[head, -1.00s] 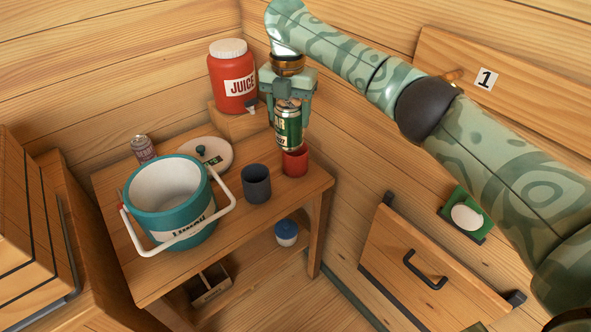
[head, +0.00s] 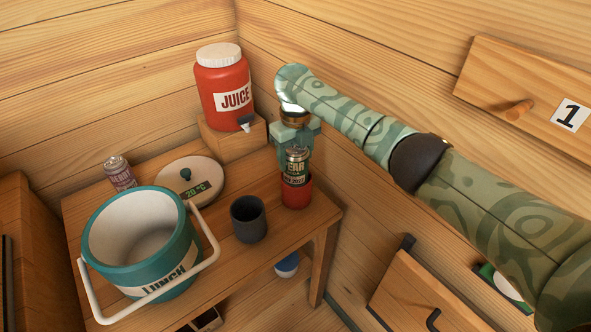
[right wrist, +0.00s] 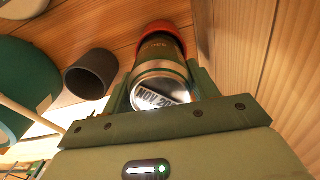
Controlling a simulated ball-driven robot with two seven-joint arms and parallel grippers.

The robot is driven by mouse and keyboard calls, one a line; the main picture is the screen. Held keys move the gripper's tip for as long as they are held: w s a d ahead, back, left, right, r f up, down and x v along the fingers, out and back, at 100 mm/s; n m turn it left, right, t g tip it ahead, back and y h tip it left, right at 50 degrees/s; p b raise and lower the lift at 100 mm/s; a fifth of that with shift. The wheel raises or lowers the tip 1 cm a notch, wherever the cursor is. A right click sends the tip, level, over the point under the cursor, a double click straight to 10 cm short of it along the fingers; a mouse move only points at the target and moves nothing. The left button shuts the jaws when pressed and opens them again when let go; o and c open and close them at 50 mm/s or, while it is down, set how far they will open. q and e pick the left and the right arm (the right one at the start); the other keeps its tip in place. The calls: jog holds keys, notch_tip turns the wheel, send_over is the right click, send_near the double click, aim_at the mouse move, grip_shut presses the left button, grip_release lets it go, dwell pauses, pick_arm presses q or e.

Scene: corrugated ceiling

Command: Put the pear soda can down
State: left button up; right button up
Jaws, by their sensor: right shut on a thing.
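The green pear soda can (head: 296,167) stands about upright at the table's right side. Its lower part is hidden by the red cup (head: 297,193), and it looks to be inside the cup. My right gripper (head: 296,155) points down and is shut on the can near its upper part. In the right wrist view, the silver lid (right wrist: 160,92) with a printed date sits between the fingers. The red rim (right wrist: 162,32) shows around the can's far end; I cannot tell whether the can touches the cup's bottom. My left gripper is not in view.
A dark grey cup (head: 248,219) stands left of the red cup. The teal lunch bucket (head: 190,262), a round lid (head: 205,178), a purple can (head: 120,173) and a red juice jug (head: 221,80) on a wooden block are also there. The wooden wall is close on the right.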

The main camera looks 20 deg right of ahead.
aim_at(297, 170)
jog(key=f, duration=0.1)
jog(key=f+b, duration=0.1)
jog(key=f, duration=0.1)
jog(key=shift+d+f, duration=0.25)
jog(key=shift+f, duration=0.3)
jog(key=shift+r, duration=0.1)
jog(key=shift+a, duration=0.1)
jog(key=shift+f+b, duration=0.4)
jog(key=shift+f, duration=0.1)
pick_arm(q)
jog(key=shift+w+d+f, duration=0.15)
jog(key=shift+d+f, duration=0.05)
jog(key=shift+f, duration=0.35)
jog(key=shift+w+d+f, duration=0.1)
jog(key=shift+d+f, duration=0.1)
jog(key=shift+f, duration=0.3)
pick_arm(e)
jog(key=o, duration=1.2)
jog(key=shift+s+f, duration=0.1)
jog(key=shift+s, duration=0.05)
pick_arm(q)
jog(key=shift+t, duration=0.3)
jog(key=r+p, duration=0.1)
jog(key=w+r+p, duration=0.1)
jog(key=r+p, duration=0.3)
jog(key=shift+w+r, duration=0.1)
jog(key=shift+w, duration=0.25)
pick_arm(e)
notch_tip(297, 170, up, 13)
jog(key=shift+r, duration=0.2)
